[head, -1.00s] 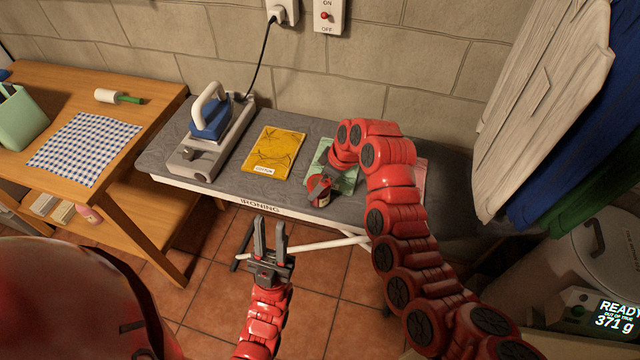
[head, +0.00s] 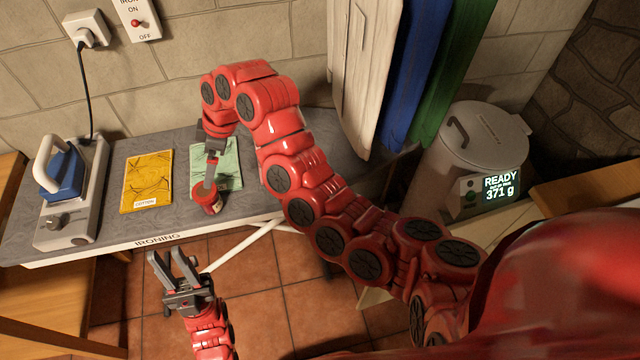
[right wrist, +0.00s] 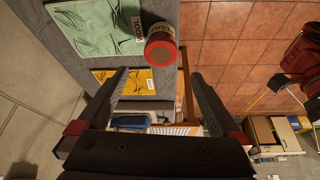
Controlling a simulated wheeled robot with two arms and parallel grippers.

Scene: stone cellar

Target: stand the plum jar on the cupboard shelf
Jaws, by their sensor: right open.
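The plum jar (head: 207,199), small and dark red with a label, is on the ironing board near its front edge. In the right wrist view the jar (right wrist: 160,46) shows its round red end just beyond the fingertips, roughly centred between them. My right gripper (head: 210,182) is open and reaches down at the jar; I cannot tell whether a finger touches it. The open fingers also show in the right wrist view (right wrist: 159,75). My left gripper (head: 172,262) is open and empty, in front of the board.
An iron (head: 62,178) stands at the board's left end, beside a yellow cloth packet (head: 147,181). A green packet (head: 222,160) lies behind the jar. A wooden shelf unit (right wrist: 262,134) shows in the wrist view.

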